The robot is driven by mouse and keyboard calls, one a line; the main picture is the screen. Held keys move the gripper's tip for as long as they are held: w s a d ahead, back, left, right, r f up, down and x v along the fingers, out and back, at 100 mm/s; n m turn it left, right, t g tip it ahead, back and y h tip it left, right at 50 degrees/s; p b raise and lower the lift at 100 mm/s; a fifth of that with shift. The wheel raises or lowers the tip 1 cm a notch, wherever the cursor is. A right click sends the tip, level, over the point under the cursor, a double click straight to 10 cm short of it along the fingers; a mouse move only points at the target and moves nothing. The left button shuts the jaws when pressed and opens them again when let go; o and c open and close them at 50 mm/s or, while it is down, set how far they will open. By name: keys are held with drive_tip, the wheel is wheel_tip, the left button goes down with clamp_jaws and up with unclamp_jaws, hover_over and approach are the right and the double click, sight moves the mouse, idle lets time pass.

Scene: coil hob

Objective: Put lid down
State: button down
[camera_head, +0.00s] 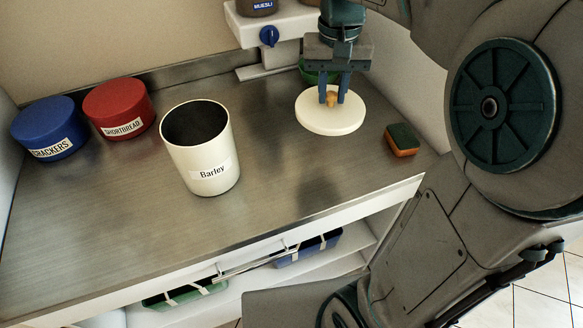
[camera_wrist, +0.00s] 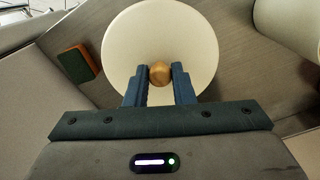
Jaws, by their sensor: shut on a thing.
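The lid (camera_head: 329,117) is a round cream disc with a small wooden knob (camera_head: 331,98). My gripper (camera_head: 333,99) is shut on the knob, and the lid hangs level below it at the right part of the counter. The lid also shows in the wrist view (camera_wrist: 135,50), with the knob (camera_wrist: 159,72) between my two fingers (camera_wrist: 160,75). I cannot tell whether the lid touches the counter. The cream Barley canister (camera_head: 203,160) stands upright and open, dark inside, left of the lid. Part of a pale rounded thing (camera_wrist: 290,22) shows at the wrist view's top right.
A green and orange sponge (camera_head: 402,139) lies right of the lid. Blue (camera_head: 45,125) and red (camera_head: 118,107) tins stand at the left. A white dispenser (camera_head: 275,25) and a partly hidden green bowl (camera_head: 308,72) are behind. The counter (camera_head: 275,215) is bare in front.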

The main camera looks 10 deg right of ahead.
sight(348, 114)
drive_tip(key=s+d+f, duration=0.1)
drive_tip(key=f, duration=0.1)
drive_tip(key=s+d+f+b, duration=0.1)
drive_tip(key=s+d, duration=0.1)
drive_tip(key=shift+s+d+f, duration=0.1)
drive_tip(key=shift+f, duration=0.3)
drive_tip(key=shift+a+f, duration=0.2)
drive_tip(key=shift+f, duration=0.05)
drive_tip(key=shift+w+a+f+p, duration=0.1)
drive_tip(key=shift+w+a+f, duration=0.6)
drive_tip(key=shift+a+f, duration=1.05)
drive_tip(key=shift+w+a+f+p, duration=0.15)
drive_tip(key=shift+w+a+f, duration=0.5)
drive_tip(key=shift+a+f, duration=1.1)
drive_tip(key=shift+w+a+f+p, duration=0.1)
drive_tip(key=shift+w+a+f, duration=0.6)
drive_tip(key=shift+a+f, duration=1)
drive_tip(key=shift+d+f, duration=0.1)
drive_tip(key=shift+f, duration=0.15)
drive_tip(key=c, duration=1.2)
unclamp_jaws()
drive_tip(key=shift+c, duration=0.2)
